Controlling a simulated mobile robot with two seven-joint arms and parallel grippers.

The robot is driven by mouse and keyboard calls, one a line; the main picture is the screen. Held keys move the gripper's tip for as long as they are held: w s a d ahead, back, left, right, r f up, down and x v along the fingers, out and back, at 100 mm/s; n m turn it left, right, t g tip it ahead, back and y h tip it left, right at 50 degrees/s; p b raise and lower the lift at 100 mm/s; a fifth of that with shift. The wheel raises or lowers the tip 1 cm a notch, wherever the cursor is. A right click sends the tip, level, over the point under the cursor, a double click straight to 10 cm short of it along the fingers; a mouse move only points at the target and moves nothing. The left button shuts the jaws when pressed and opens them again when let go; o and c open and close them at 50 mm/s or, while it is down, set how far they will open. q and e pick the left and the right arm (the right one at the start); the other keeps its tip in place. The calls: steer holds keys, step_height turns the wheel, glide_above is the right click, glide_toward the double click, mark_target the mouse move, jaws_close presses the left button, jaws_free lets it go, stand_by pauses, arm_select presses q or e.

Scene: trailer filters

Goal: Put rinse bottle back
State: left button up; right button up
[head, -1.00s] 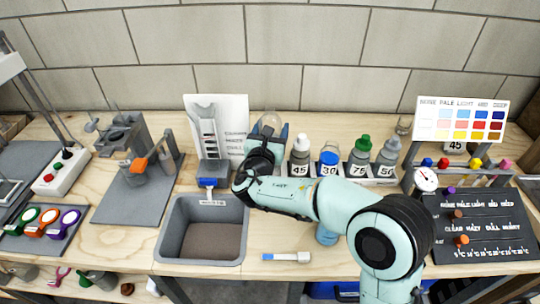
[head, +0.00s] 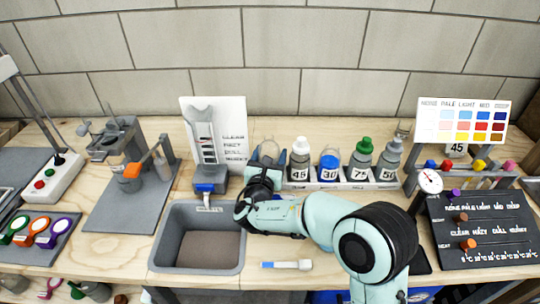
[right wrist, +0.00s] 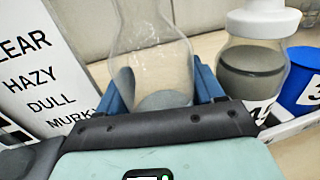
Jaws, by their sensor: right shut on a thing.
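My right gripper (head: 268,166) is shut on a clear, see-through bottle (head: 266,151), just left of the bottle row. The right wrist view shows the bottle (right wrist: 150,55) upright between two blue fingers, with greyish contents or a grey base low down. Its bottom is hidden behind the gripper, so I cannot tell whether it rests on anything. The white rack (head: 343,184) holds bottles marked 45 (head: 299,160), 30 (head: 329,167), 75 (head: 361,160) and 50 (head: 388,162). My left gripper is not in view.
A white card (head: 231,124) and grey gauge stand (head: 207,174) are close on the left. A grey sink tray (head: 166,262) lies in front. A blue-and-white strip (head: 287,265) lies on the wooden bench. A dark slider board (head: 480,255) is at right.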

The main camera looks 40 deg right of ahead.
steer(key=o, duration=1)
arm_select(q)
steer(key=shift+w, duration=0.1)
arm_select(e)
steer(key=shift+o, duration=0.2)
steer(key=shift+s+a+r, duration=0.1)
steer(key=shift+s+a, duration=0.05)
steer(key=shift+a, duration=0.15)
steer(key=p+v, duration=0.1)
steer(key=v, duration=0.9)
steer(key=shift+s+a+p, duration=0.2)
steer(key=shift+p, duration=0.1)
steer(key=shift+s+a, duration=0.25)
steer(key=shift+a, duration=0.05)
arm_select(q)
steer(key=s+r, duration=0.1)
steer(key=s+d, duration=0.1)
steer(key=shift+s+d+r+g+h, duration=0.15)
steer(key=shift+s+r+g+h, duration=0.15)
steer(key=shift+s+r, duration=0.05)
